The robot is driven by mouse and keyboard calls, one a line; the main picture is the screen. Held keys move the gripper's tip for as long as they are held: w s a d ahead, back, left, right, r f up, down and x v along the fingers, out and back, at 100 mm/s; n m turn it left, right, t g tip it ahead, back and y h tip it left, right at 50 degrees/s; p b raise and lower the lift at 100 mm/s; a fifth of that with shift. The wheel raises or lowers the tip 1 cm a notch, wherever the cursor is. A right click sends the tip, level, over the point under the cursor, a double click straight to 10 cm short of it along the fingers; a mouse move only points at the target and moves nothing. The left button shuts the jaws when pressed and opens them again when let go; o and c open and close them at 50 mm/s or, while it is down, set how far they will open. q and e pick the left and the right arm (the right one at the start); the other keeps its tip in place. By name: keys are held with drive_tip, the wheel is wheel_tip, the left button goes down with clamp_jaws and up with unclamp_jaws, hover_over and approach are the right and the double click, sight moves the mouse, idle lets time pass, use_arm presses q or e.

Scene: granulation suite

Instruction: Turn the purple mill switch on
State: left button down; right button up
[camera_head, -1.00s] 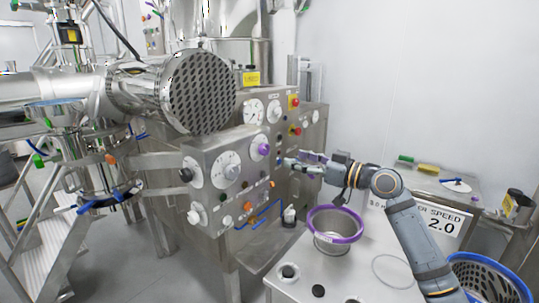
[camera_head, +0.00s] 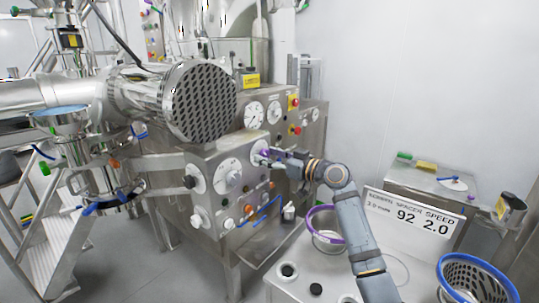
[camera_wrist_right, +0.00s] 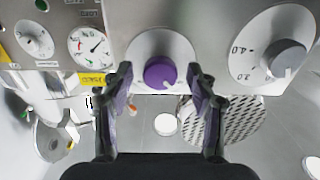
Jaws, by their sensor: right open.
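The purple mill switch (camera_wrist_right: 160,73) is a round purple knob on a white dial plate in the right wrist view, with a pale pointer mark at its lower edge. In the head view the purple switch (camera_head: 265,152) is on the upper right of the steel control panel, partly covered by my gripper. My right gripper (camera_head: 262,160) is at the panel in front of it. In the right wrist view, my right gripper (camera_wrist_right: 161,82) is open, one finger on either side of the knob, with visible gaps. My left gripper is not in view.
A large white-dialled knob (camera_wrist_right: 288,55) is to the right in the wrist view; gauges (camera_wrist_right: 92,47) are at left. In the head view, a perforated steel drum (camera_head: 200,100) overhangs the panel. A purple-rimmed container (camera_head: 322,232) stands on the bench below my arm.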

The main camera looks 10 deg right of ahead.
drive_tip(key=c, duration=1.2)
drive_tip(key=shift+o, duration=0.2)
